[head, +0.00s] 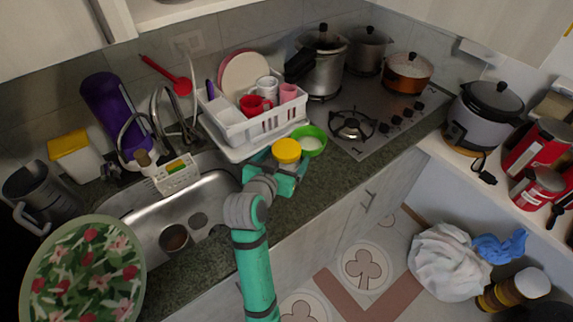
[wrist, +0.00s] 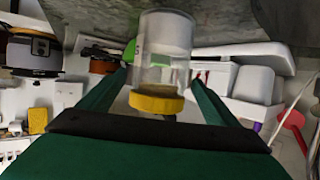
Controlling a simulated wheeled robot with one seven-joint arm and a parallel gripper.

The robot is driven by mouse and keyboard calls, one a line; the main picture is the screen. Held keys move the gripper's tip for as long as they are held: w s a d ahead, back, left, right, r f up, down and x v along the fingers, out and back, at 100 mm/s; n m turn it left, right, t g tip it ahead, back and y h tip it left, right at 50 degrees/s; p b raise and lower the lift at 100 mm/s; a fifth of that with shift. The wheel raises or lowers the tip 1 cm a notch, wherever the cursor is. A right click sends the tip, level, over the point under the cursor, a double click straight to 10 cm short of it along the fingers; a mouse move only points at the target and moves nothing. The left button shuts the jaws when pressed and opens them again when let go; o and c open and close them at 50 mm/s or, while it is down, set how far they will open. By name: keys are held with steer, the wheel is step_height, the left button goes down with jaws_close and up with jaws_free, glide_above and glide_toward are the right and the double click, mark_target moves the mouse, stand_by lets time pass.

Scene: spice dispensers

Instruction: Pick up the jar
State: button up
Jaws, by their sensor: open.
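The jar (head: 287,150) has a yellow lid and stands on the dark counter in front of the white dish rack. In the wrist view it shows a clear body with pale contents (wrist: 164,45) and its yellow lid towards me. My gripper (head: 282,172) is at the jar, on its near side in the head view. In the wrist view my gripper (wrist: 157,80) is open, with one green finger on each side of the jar. I cannot tell whether either finger touches it. The jar's lower part is hidden in the head view.
A green bowl (head: 309,141) is close beside the jar on the right. The white dish rack (head: 236,128) with cups and plates stands behind it. The sink (head: 150,215) is to the left, and the stove (head: 372,122) with pots is behind right.

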steer(key=x, duration=0.5)
steer(key=shift+d, duration=0.1)
steer(key=shift+r, duration=0.15)
jaws_close()
